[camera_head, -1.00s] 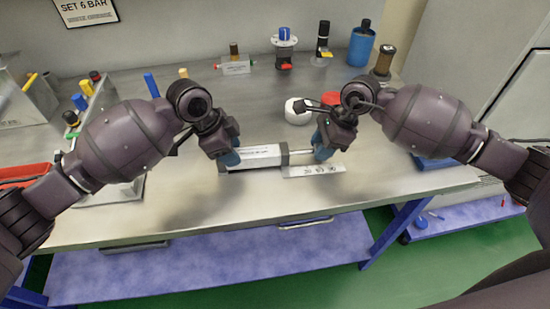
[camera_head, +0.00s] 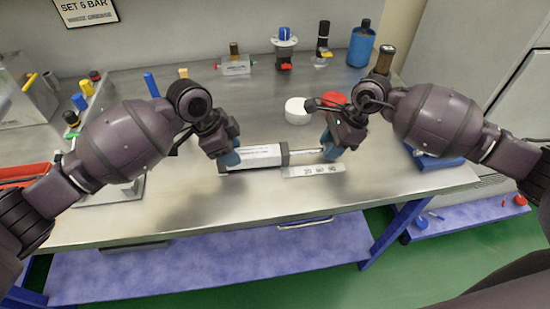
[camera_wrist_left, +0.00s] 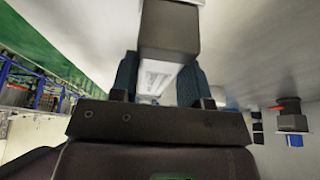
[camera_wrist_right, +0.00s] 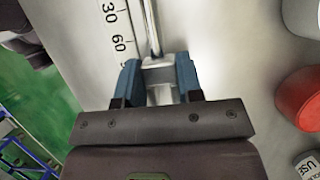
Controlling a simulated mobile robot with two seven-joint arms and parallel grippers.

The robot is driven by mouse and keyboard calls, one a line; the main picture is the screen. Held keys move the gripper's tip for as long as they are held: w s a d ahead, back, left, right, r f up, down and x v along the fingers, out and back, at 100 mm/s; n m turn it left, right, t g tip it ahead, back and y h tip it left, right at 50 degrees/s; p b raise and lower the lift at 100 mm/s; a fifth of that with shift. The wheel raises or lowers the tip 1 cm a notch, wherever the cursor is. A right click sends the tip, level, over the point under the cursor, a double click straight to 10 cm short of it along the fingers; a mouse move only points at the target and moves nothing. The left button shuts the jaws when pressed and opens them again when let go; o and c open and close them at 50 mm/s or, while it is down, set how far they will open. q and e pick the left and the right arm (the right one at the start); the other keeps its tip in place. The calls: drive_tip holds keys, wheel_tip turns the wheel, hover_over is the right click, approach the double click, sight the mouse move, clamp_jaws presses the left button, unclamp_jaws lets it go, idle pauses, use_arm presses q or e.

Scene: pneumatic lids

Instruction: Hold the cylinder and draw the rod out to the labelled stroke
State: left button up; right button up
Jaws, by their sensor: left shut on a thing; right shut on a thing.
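The cylinder (camera_head: 262,157) is a white-labelled body with dark end caps, lying on the steel bench. My left gripper (camera_head: 227,158) is shut on its left end; in the left wrist view the cylinder's dark end cap (camera_wrist_left: 168,32) shows between and beyond the fingers. The shiny rod (camera_head: 306,155) sticks out of the cylinder's right end, and in the right wrist view the rod (camera_wrist_right: 152,30) runs up from the jaws. My right gripper (camera_head: 332,152) is shut on the rod's end fitting (camera_wrist_right: 158,74). A scale plate (camera_head: 314,170) lies in front of the rod; its numbers (camera_wrist_right: 118,42) include 30 and 60.
A white round pot (camera_head: 297,111) and a red round thing (camera_head: 334,99) stand behind the rod. The bench front (camera_head: 225,215) is clear.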

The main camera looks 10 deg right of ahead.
use_arm(q)
drive_tip(key=shift+a+f, duration=0.1)
drive_tip(key=shift+f, duration=0.05)
use_arm(e)
drive_tip(key=shift+d, duration=0.7)
drive_tip(key=o, duration=1)
drive_tip(key=shift+v, duration=2.95)
drive_tip(key=v, duration=1.2)
drive_tip(key=shift+s, duration=0.1)
